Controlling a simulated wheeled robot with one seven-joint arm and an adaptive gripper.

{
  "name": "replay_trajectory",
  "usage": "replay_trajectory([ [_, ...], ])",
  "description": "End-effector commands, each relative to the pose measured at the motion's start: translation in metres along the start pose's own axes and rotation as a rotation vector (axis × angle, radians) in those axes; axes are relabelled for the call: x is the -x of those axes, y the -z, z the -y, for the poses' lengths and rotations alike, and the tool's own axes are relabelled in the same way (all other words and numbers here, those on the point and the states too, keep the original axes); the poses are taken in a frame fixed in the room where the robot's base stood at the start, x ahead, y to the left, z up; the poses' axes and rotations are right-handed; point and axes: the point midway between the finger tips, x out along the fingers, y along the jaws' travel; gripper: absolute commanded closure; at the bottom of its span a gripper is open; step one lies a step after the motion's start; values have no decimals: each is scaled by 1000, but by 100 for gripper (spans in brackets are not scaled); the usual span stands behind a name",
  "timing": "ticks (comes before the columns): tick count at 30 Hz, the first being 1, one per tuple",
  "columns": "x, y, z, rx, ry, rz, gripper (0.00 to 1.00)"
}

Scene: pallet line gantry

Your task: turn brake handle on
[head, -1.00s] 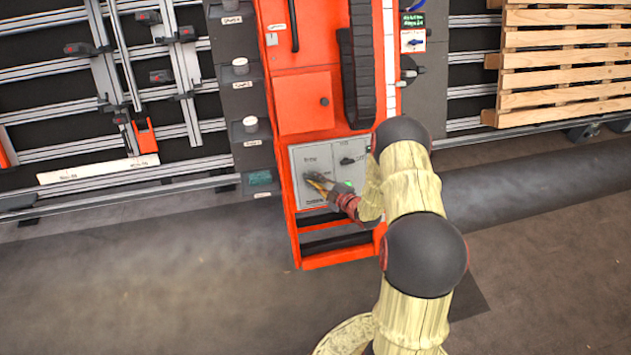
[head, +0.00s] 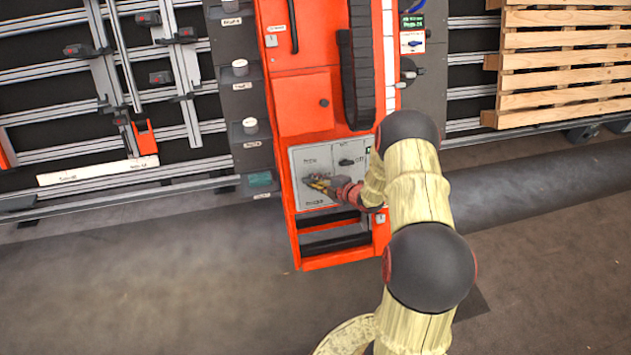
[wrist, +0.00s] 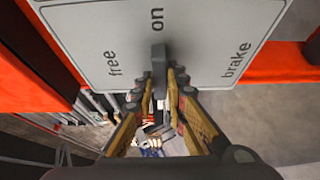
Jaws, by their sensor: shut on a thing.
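The brake handle (wrist: 158,56) is a dark grey bar on a light grey panel (wrist: 90,40). In the wrist view the panel reads "free" at left, "on" at top and "brake" at right, and the bar's top end lies below "on". My gripper (wrist: 163,82) is shut on the handle, with a finger on either side. In the head view my gripper (head: 313,183) reaches the left half of the panel (head: 320,203) from the right. Its fingers mostly hide the handle there.
A second, dark switch (head: 346,162) sits on the panel's right half, close to my wrist. The orange cabinet (head: 304,108) carries the panel, with an open orange frame (head: 335,262) below. Clamp rails stand left, a wooden pallet (head: 560,60) right. The floor in front is clear.

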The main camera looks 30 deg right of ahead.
Motion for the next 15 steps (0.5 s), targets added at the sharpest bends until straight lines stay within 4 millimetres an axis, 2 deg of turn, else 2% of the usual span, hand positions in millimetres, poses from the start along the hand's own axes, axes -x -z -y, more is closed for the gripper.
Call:
replay_trajectory([
  [7,0,1,0,2,1,-2,100],
  [8,0,1,0,2,1,-2,86],
  [15,0,1,0,1,0,-1,72],
])
